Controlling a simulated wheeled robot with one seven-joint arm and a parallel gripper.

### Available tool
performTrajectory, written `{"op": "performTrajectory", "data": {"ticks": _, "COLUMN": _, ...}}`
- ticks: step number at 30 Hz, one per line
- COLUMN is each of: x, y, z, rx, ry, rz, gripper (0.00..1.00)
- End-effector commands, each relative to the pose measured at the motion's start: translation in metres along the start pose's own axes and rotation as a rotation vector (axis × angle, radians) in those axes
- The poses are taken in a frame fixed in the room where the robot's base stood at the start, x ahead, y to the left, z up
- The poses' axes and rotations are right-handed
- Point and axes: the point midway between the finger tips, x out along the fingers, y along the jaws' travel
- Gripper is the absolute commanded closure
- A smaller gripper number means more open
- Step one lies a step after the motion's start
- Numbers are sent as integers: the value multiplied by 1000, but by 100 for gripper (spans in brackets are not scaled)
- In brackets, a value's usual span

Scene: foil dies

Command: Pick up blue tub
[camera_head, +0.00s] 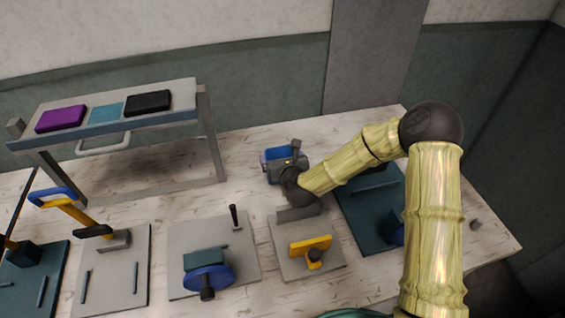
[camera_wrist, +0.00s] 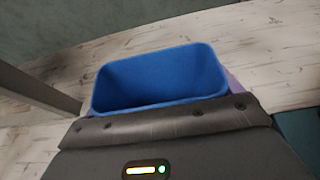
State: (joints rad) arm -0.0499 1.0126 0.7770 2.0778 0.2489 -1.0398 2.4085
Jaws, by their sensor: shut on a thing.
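The blue tub (camera_head: 269,155) is on the whitish wooden bench, toward its back, right of the raised shelf. It is partly hidden behind my gripper (camera_head: 287,160) in the head view. In the wrist view the open-topped blue tub (camera_wrist: 160,78) shows just beyond the dark gripper body, and its inside looks empty. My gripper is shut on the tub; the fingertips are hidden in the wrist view. I cannot tell whether the tub touches the bench.
A raised shelf (camera_head: 150,122) on grey legs bears a purple block (camera_head: 61,119), a teal block (camera_head: 106,112) and a black block (camera_head: 148,102). Several plates with fixtures line the front, including a blue-wheeled one (camera_head: 208,277) and a yellow one (camera_head: 310,246). Bench (camera_head: 247,137) behind the tub is clear.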

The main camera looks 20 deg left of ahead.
Motion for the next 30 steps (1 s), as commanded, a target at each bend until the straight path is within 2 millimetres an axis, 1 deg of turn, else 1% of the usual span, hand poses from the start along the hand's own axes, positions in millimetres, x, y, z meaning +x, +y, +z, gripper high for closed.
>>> {"op": "performTrajectory", "data": {"ticks": 5, "x": -5, "y": -2, "z": 11, "rx": 1, "ry": -2, "rz": -3, "gripper": 32}}
{"op": "performTrajectory", "data": {"ticks": 8, "x": -10, "y": -3, "z": 26, "rx": 1, "ry": -4, "rz": -4, "gripper": 32}}
{"op": "performTrajectory", "data": {"ticks": 15, "x": -28, "y": -3, "z": 69, "rx": 1, "ry": -5, "rz": -4, "gripper": 32}}
{"op": "performTrajectory", "data": {"ticks": 18, "x": -34, "y": -2, "z": 83, "rx": 0, "ry": -4, "rz": -3, "gripper": 32}}
{"op": "performTrajectory", "data": {"ticks": 22, "x": -38, "y": -2, "z": 91, "rx": 1, "ry": -1, "rz": -1, "gripper": 32}}
{"op": "performTrajectory", "data": {"ticks": 30, "x": -38, "y": -1, "z": 92, "rx": 1, "ry": 0, "rz": 0, "gripper": 32}}
